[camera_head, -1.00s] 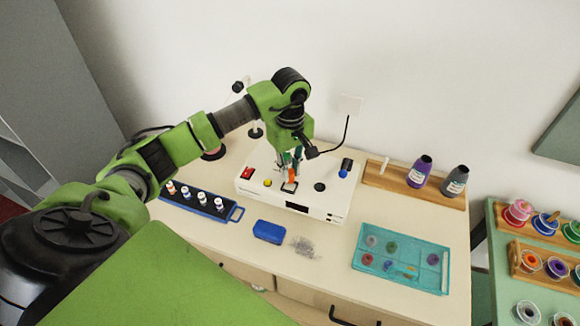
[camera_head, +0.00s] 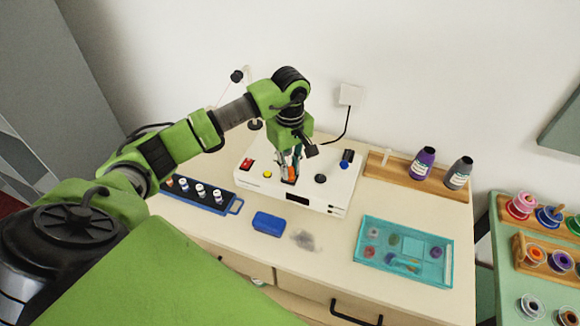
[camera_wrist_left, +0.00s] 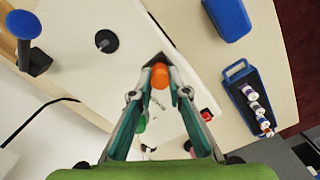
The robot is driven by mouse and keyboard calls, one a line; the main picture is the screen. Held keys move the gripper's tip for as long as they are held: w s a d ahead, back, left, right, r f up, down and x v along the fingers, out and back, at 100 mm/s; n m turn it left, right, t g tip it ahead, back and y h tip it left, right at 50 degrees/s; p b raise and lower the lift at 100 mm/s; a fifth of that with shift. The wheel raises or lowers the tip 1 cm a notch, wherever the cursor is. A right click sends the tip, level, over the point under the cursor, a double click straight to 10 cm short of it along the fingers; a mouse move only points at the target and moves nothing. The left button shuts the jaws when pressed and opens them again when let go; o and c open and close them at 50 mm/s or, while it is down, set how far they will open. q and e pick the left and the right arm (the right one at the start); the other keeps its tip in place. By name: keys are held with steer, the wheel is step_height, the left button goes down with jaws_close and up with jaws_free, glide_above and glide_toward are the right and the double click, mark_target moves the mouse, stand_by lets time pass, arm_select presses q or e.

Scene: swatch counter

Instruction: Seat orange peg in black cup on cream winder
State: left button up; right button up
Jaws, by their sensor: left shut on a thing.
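My left gripper (camera_head: 290,175) points down over the cream winder (camera_head: 325,197), its fingers shut on the orange peg. In the left wrist view the orange peg (camera_wrist_left: 160,76) sits between the fingertips (camera_wrist_left: 160,88). A dark square-edged black cup (camera_wrist_left: 155,61) shows just beyond the peg, partly covered by it and the fingertips. The peg's lower end is hidden, so I cannot tell whether it is inside the cup or just above it. My right gripper is not in view.

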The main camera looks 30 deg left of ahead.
arm_select(q)
steer(key=o, duration=0.9)
steer(key=shift+r, duration=0.1)
step_height(320, 180, up, 12)
steer(key=shift+f, duration=0.2)
stand_by(0.4)
